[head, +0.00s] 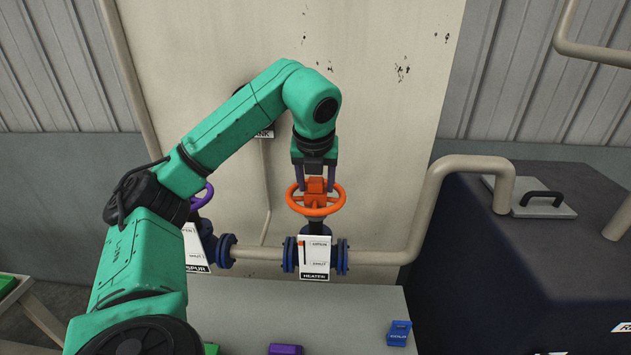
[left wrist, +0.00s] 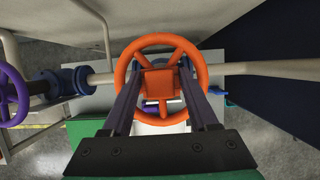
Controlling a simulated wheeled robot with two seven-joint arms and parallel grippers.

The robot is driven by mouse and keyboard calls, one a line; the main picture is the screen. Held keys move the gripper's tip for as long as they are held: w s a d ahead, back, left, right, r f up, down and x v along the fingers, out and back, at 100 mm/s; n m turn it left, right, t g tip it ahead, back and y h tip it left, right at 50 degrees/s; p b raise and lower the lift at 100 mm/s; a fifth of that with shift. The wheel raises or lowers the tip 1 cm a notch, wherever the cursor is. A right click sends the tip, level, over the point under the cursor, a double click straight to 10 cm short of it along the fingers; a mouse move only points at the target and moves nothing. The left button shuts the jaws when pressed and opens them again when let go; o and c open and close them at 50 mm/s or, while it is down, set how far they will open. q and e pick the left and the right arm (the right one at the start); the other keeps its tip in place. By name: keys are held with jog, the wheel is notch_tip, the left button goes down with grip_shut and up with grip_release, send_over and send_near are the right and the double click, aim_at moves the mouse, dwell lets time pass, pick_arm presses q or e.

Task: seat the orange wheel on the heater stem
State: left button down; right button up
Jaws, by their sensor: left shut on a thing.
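The orange wheel (head: 316,199) is at the heater valve in the head view, directly above the stem. My left gripper (head: 316,184) points down and is shut on the orange block at the wheel's hub. In the left wrist view the wheel (left wrist: 160,80) lies between and beyond the two fingers (left wrist: 160,85), which flank its hub block. The dark heater stem (head: 315,223) shows just below the wheel, above the white HEATER plate (head: 314,258). I cannot tell whether the wheel is fully down on the stem. My right gripper is not in view.
A purple wheel (head: 203,196) is on the SPUR valve to the left, partly behind my arm. A beige pipe (head: 430,210) bends up at the right. A blue block (head: 399,333) and a purple block (head: 285,349) are on the grey table (head: 340,310). A dark cabinet (head: 510,250) stands right.

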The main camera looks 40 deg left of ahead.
pick_arm(q)
jog(key=shift+f, duration=0.35)
jog(key=shift+f+b, duration=0.6)
jog(key=shift+c, duration=0.4)
grip_release()
notch_tip(320, 180, up, 6)
jog(key=p, duration=0.5)
jog(key=shift+f, duration=0.15)
notch_tip(320, 180, up, 2)
jog(key=shift+r+p, duration=0.25)
jog(key=shift+p, duration=1)
